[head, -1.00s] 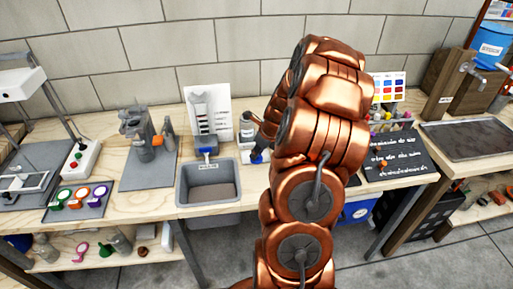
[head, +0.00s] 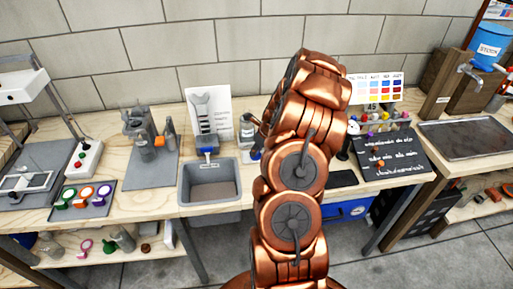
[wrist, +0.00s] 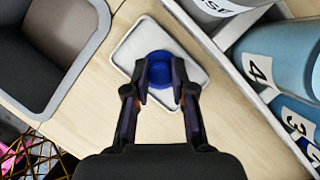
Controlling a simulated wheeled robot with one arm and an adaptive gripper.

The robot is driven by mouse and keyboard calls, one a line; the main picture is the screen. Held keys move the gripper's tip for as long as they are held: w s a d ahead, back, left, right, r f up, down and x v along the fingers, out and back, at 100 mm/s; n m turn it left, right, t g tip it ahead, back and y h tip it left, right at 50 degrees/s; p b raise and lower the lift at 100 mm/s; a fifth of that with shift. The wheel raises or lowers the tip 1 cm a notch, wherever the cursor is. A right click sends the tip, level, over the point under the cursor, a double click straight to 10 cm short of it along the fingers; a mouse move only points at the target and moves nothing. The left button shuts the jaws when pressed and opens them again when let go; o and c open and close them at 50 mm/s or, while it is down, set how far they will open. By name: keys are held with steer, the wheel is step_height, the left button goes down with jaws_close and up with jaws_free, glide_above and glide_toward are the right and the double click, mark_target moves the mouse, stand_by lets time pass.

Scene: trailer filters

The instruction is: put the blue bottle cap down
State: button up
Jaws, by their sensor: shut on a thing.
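The blue bottle cap (wrist: 157,62) is round and sits between the fingertips of my gripper (wrist: 160,84) in the wrist view. My gripper is shut on it. A pale square tray (wrist: 126,62) with a light rim lies behind the cap in that view. I cannot tell whether the cap touches the tray. In the head view my copper arm covers most of the gripper and the area around the cap.
Blue numbered containers (wrist: 262,72) stand close on the right in the wrist view. A black lettered board (head: 392,158) lies farther right.

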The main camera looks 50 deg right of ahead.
steer(key=shift+f, duration=0.1)
steer(key=o, duration=0.7)
steer(key=shift+o, duration=0.2)
steer(key=b+v, duration=0.3)
steer(key=v, duration=0.9)
